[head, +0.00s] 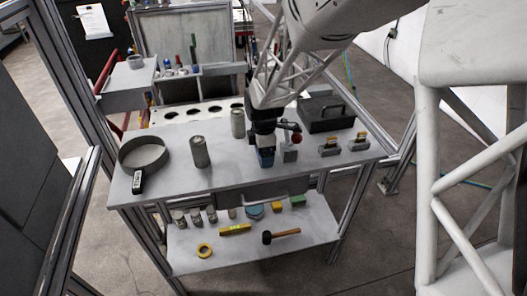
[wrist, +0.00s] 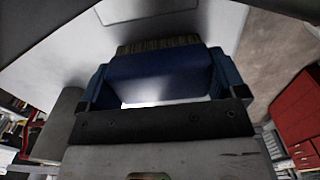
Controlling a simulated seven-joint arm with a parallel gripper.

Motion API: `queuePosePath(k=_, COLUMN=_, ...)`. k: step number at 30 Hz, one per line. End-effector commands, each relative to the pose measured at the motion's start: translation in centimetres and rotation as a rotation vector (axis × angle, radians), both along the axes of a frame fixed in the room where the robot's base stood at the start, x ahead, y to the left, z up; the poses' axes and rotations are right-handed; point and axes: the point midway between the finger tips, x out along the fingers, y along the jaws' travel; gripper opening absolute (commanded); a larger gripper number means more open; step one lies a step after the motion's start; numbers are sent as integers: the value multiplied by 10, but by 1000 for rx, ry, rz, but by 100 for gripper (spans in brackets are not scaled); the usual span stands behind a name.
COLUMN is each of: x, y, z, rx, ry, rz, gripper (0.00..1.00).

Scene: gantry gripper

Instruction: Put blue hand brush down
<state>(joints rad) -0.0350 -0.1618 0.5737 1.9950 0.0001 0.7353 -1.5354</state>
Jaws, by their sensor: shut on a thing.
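The blue hand brush (wrist: 158,78) fills the middle of the wrist view, its brown bristles (wrist: 160,44) showing along its far edge. My gripper (wrist: 165,92) is shut on it, with one blue finger on each side of the block. In the head view my gripper (head: 266,150) is over the upper tabletop (head: 225,182), near its middle. The brush is hard to tell from the blue fingers there. I cannot tell whether the brush touches the tabletop.
Grey cans (head: 200,152) and a round pan (head: 143,153) stand to the left. A small grey block (head: 290,156) is close on the right, with a black case (head: 326,114) behind it and two small clamp-like items (head: 329,147) farther right. The front tabletop is clear.

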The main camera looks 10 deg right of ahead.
Motion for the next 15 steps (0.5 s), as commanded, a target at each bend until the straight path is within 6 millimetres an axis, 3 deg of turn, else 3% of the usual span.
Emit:
queuePosePath(k=14, x=0, y=0, z=-4, rx=0, ry=-1, rz=0, gripper=56)
queuePosePath(k=15, x=0, y=0, z=-4, rx=0, ry=-1, rz=0, gripper=96)
